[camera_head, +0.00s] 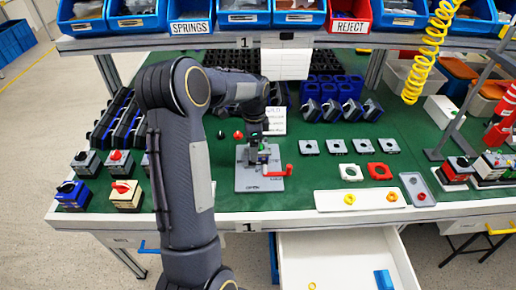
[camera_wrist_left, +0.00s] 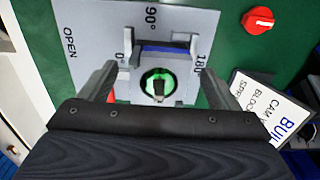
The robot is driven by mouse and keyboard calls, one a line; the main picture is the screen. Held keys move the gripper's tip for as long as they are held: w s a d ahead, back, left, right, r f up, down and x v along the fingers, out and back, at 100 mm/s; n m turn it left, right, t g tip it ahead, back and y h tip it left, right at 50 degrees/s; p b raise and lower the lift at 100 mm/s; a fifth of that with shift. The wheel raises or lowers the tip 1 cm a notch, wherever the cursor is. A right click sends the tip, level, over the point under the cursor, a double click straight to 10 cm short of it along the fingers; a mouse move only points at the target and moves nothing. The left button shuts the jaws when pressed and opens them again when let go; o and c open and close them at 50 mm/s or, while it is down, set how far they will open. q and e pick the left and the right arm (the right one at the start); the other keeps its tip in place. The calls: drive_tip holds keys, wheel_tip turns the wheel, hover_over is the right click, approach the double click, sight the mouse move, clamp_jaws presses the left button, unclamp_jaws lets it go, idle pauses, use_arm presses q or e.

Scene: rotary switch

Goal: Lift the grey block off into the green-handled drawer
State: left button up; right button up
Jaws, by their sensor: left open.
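A grey block with a green ring and black knob (camera_wrist_left: 160,84) sits in a fixture on a grey plate (camera_head: 250,182) marked OPEN, 0°, 90° and 180°. In the head view the block is mostly hidden by my left gripper (camera_head: 258,148). In the left wrist view my left gripper (camera_wrist_left: 157,95) is open, with its fingers on either side of the block. I cannot tell whether they touch it. A white drawer (camera_head: 335,262) is pulled out below the table front; its handle is out of view. My right gripper is not in view.
A red lever (camera_head: 279,171) sticks out right of the fixture. A blue piece (camera_head: 383,279) and a small yellow ring lie in the open drawer. Switch blocks (camera_head: 122,195) stand at left. A white tray (camera_head: 374,200) with yellow parts lies at right.

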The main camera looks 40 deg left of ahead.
use_arm(q)
drive_tip(key=c, duration=1.2)
drive_tip(key=shift+r, duration=0.1)
wheel_tip(320, 180, up, 4)
drive_tip(key=p, duration=0.3)
drive_tip(key=s+d+r+p, duration=0.1)
drive_tip(key=s+d+r, duration=0.2)
drive_tip(key=s+d+r+p, duration=0.1)
drive_tip(key=s+d+r, duration=0.2)
drive_tip(key=d, duration=0.1)
drive_tip(key=s+d+r+p, duration=0.2)
drive_tip(key=d+r, duration=0.1)
drive_tip(key=d, duration=0.1)
drive_tip(key=shift+s, duration=0.4)
drive_tip(key=shift+r+p, duration=3.7)
drive_tip(key=shift+r, duration=0.5)
